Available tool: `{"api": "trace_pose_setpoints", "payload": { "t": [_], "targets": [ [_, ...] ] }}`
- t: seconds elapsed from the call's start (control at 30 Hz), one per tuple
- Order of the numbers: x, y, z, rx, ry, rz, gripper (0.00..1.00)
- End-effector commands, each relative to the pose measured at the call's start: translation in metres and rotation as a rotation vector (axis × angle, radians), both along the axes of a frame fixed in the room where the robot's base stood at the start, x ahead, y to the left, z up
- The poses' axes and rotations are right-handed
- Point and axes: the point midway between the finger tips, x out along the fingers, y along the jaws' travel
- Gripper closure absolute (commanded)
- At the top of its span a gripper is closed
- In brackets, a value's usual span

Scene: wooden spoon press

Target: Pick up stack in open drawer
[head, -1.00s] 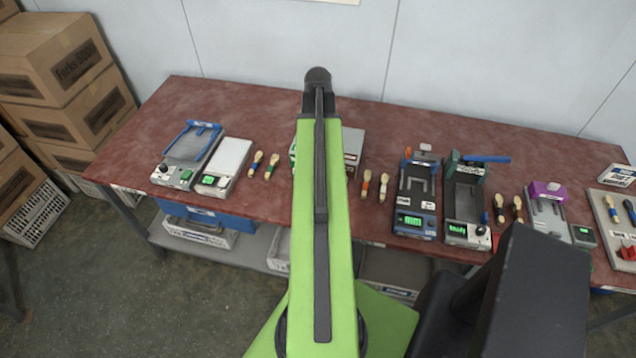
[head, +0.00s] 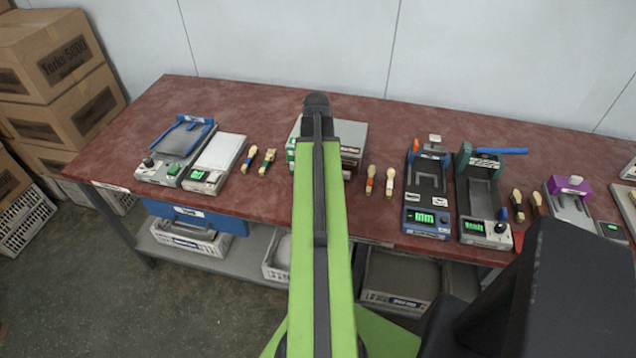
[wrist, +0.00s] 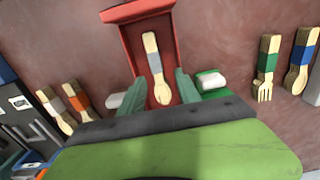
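A wooden spoon stack with a pale grey band (wrist: 155,64) lies in a red open drawer (wrist: 137,12) in the wrist view, bowl end toward me. My gripper (wrist: 159,75) is open, its two grey-green fingers on either side of the stack's lower part with gaps between. I cannot tell whether the fingers are above or level with the stack. In the head view my green arm hides the drawer, the stack and my gripper. A white machine (head: 352,143) shows partly behind the arm.
A green block with a white top (wrist: 210,82) is close right of the fingers. Presses (head: 427,190) line the red-brown table (head: 270,110); a blue drawer (head: 190,216) hangs below its left part.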

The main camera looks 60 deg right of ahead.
Motion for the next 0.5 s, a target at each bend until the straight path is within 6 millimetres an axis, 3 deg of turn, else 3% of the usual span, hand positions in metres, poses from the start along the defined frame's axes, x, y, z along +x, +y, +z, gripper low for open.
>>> {"api": "trace_pose_setpoints", "payload": {
  "t": [0.03, 0.1, 0.33, 0.5],
  "targets": [
    [0.0001, 0.0000, -0.0188, 0.000, 0.000, 0.000, 0.60],
    [0.0002, 0.0001, -0.0248, 0.000, 0.000, 0.000, 0.60],
    [0.0005, 0.0002, -0.0212, 0.000, 0.000, 0.001, 0.60],
    [0.0006, 0.0003, -0.0211, 0.000, 0.000, 0.001, 0.82]
  ]
}}
